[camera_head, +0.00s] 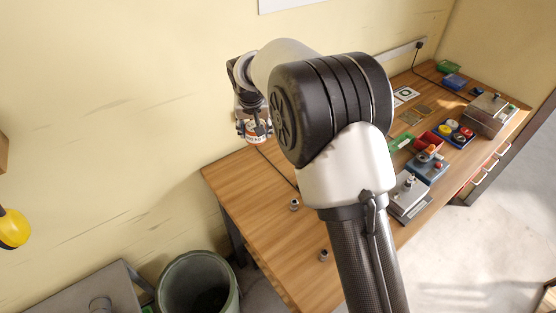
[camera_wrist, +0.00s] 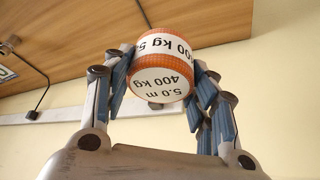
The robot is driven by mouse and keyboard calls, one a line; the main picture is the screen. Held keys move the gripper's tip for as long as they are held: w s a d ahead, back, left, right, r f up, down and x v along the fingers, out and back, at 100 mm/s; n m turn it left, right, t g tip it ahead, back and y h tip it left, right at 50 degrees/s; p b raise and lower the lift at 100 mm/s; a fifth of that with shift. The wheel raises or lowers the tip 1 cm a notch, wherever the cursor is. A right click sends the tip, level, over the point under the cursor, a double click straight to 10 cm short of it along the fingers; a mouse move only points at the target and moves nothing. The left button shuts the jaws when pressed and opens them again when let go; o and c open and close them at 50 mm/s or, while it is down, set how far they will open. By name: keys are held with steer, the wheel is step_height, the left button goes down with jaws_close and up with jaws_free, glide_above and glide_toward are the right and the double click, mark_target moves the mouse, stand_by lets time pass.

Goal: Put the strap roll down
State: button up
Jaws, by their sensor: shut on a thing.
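The strap roll (camera_wrist: 160,68) is orange with white printed bands reading "5.0 m 400 kg". My gripper (camera_wrist: 158,85) is shut on it, with a finger on each side. In the head view the roll (camera_head: 254,138) shows small and partly hidden between the fingers of my gripper (camera_head: 254,130). It is near the wall, by the back left end of the wooden workbench (camera_head: 232,183). I cannot tell its height above the bench top.
Two small metal fittings (camera_head: 294,205) (camera_head: 324,255) stand on the left part of the bench, with bare wood around them. A dark cable crosses the bench. Devices and coloured bins (camera_head: 428,139) fill the right part. A round bin (camera_head: 198,283) stands below left.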

step_height(320, 180, down, 19)
steer(key=b, duration=0.4)
steer(key=shift+r, duration=0.2)
steer(key=shift+f, duration=0.1)
steer(key=shift+f+b, duration=0.2)
steer(key=shift+b, duration=0.1)
steer(key=o, duration=1.2)
steer(key=shift+r, duration=0.1)
steer(key=shift+r, duration=0.1)
